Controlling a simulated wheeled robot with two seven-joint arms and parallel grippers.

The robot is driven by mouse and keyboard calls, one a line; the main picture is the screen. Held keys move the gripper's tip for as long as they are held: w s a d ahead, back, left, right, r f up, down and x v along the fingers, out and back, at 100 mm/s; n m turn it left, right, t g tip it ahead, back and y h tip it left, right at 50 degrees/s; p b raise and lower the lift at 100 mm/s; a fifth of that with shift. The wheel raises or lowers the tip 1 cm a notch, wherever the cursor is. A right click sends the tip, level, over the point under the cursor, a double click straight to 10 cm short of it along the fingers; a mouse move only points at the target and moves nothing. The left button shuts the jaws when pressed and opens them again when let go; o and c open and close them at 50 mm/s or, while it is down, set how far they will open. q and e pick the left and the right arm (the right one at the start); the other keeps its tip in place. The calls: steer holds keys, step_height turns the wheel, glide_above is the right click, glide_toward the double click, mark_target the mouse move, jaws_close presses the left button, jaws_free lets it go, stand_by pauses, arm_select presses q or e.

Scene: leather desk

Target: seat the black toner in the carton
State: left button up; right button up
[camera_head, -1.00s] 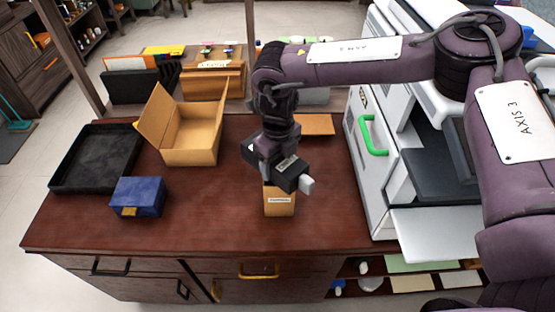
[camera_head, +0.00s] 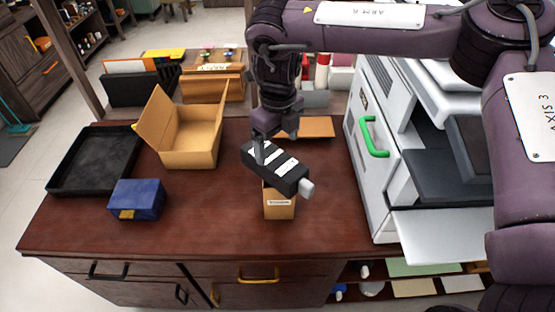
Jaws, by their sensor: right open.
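The black toner (camera_head: 286,172) is a long black block with white labels and a pale knob at its right end. It lies diagonally at the mouth of a small tan carton (camera_head: 279,208) with a white label, and hides most of that opening. Whether it rests on the rim or is partly inside cannot be told. My right gripper (camera_head: 264,149) is open at the toner's far left end, one finger showing in front of it; contact is unclear. A larger tan carton (camera_head: 193,148) stands open with raised flaps, further back left. My left gripper is out of view.
A black tray (camera_head: 92,165) and a blue box (camera_head: 137,198) are at the left of the desk. A white printer (camera_head: 372,180) with a green handle stands at the right. A flat tan piece (camera_head: 316,128) lies behind. The front desk strip is clear.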

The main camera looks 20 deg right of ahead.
mark_target(277, 161)
step_height(277, 161, up, 6)
steer(key=shift+f, duration=0.15)
stand_by(0.5)
